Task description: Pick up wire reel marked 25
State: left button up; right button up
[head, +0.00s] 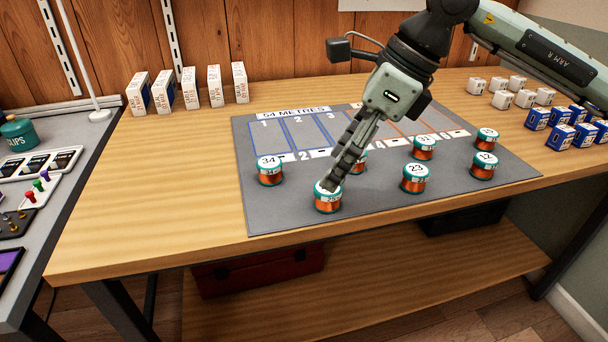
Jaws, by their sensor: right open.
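A copper wire reel with teal rims (327,204) stands near the front edge of the grey mat. Its white top label is partly covered by my right gripper (331,185), so I cannot read its number fully. The right gripper points down at this reel, with its fingertips at the reel's top. From this angle I cannot tell whether they touch it or straddle it. Its jaws are open. My left gripper is out of view.
The grey mat (450,190) also bears reels marked 34 (270,176), 23 (414,184) and 12 (484,171). Another reel (362,167) is mostly hidden behind the gripper. White boxes (215,87) stand at the back left; blue boxes (562,136) lie at right.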

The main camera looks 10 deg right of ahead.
aim_at(327, 196)
jog(key=f, duration=0.1)
jog(key=w+f+h, duration=0.1)
jog(key=shift+d+f, duration=0.35)
jog(key=x, duration=0.3)
jog(key=shift+w+a+f+p, duration=0.1)
jog(key=shift+a+f+p, duration=0.15)
jog(key=shift+p, duration=0.15)
jog(key=shift+w+a+f, duration=0.1)
jog(key=shift+w+f, duration=0.05)
jog(key=shift+f, duration=0.3)
jog(key=c, duration=1.2)
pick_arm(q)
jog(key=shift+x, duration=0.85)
